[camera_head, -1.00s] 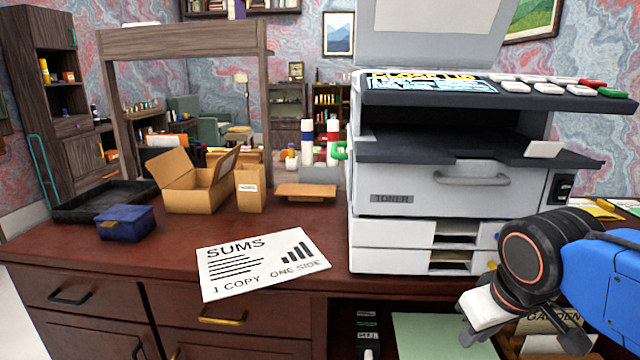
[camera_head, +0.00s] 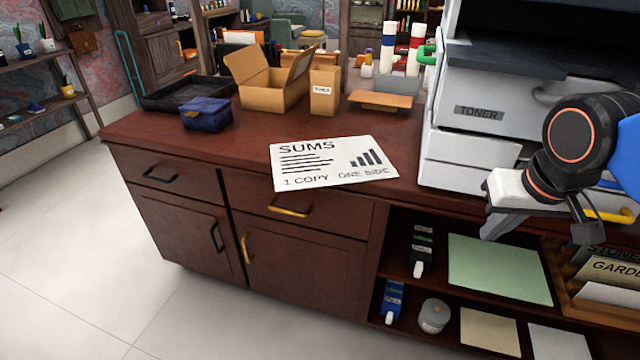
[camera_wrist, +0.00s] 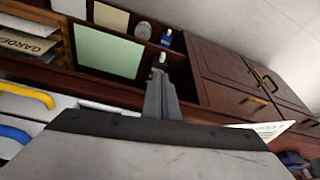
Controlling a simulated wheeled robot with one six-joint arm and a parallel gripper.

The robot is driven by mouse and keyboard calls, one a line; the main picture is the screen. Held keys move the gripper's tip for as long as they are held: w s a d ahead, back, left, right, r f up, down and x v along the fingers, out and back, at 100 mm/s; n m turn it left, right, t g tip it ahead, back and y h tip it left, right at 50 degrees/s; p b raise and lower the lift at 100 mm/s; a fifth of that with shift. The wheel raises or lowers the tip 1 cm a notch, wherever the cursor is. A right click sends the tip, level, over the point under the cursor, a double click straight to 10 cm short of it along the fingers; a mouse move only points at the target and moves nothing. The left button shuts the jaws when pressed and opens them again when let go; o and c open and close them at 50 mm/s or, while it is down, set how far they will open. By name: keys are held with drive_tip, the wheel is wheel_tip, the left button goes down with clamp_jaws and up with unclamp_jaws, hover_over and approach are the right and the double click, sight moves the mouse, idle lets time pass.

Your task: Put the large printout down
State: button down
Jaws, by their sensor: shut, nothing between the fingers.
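A white printed sheet (camera_head: 330,172) lies flat on the dark red-brown desk top (camera_head: 225,146), near its front edge. It reads "SUMS", "1 COPY" and "ONE SIDE" and has a small bar chart. It is the only large printed sheet lying on the desk top in view. A corner of it shows at the right in the wrist view (camera_wrist: 268,127). My gripper (camera_head: 490,232) is shut and empty, right of the sheet and in front of the printer. Its closed fingers also show in the wrist view (camera_wrist: 160,92).
The printer (camera_head: 475,125) stands right of the sheet. Behind the sheet are an open cardboard box (camera_head: 272,95), a toner carton (camera_head: 324,92) and a blue box (camera_head: 206,114). Open shelves below hold a green sheet (camera_head: 498,268) and bottles. Desk left of the sheet is clear.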

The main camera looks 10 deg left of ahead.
sight(316, 180)
drive_tip(key=w+a+r+n, duration=0.1)
drive_tip(key=a+r, duration=0.2)
drive_tip(key=a, duration=1.3)
drive_tip(key=w+a+r+n, duration=0.1)
drive_tip(key=a+r+n, duration=0.15)
drive_tip(key=a, duration=1.35)
drive_tip(key=w+a+f, duration=0.2)
drive_tip(key=w+f, duration=0.4)
drive_tip(key=f, duration=0.3)
drive_tip(key=shift+w+m+g, duration=0.35)
drive_tip(key=shift+m+g, duration=0.05)
drive_tip(key=shift+m, duration=0.05)
drive_tip(key=shift+w+a+f, duration=0.1)
drive_tip(key=shift+a, duration=0.05)
drive_tip(key=shift+w+a, duration=0.3)
drive_tip(key=shift+w, duration=0.5)
drive_tip(key=shift+w+a, duration=0.3)
drive_tip(key=shift+w, duration=0.5)
